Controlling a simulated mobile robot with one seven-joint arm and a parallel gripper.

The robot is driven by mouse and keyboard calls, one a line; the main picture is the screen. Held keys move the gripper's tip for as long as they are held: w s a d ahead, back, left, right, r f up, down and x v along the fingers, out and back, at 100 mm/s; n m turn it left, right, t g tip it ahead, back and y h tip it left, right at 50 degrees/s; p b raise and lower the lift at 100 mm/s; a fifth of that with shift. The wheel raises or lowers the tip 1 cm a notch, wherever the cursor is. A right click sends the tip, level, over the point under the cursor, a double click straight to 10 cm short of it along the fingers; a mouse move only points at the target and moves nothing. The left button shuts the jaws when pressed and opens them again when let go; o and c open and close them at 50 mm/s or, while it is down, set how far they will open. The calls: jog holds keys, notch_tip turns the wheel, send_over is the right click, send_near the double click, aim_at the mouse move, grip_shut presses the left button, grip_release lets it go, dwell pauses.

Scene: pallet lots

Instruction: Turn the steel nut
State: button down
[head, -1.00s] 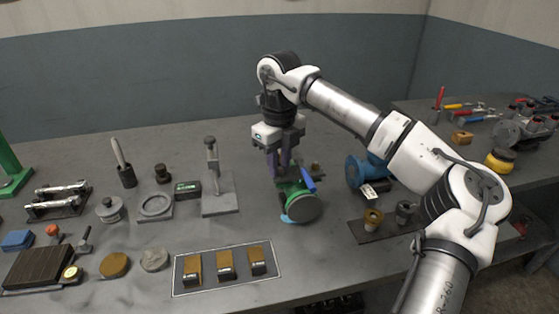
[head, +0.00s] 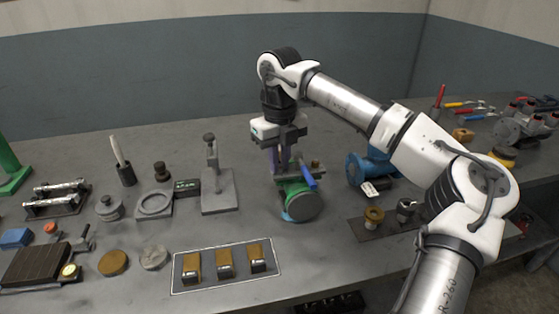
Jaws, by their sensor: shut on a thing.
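A green valve (head: 290,187) with a round grey flange (head: 304,207) and a blue lever (head: 307,176) stands on the grey bench, right of the middle. My gripper (head: 284,172) points straight down at the top left of this valve. Its jaws are shut on the steel nut at the valve's top; the fingers and gripper body hide the nut, so its angle cannot be told. A small brass part (head: 316,165) shows just right of the fingers.
A blue pump-like body (head: 357,170) stands close on the right, beneath my forearm. A grey stand (head: 217,190) is to the left. A framed tray (head: 222,284) with brass-coloured blocks lies in front. Bench between valve and stand is clear.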

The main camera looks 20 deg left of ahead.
aim_at(281, 166)
jog(key=m+b, duration=0.1)
jog(key=m, duration=0.3)
jog(key=shift+m, duration=0.3)
jog(key=shift+w+d+m+b, duration=0.1)
jog(key=shift+m+b, duration=0.65)
jog(key=shift+m, duration=1.75)
jog(key=c, duration=1.6)
grip_release()
jog(key=shift+c, duration=0.2)
jog(key=shift+r, duration=0.1)
notch_tip(281, 166, up, 14)
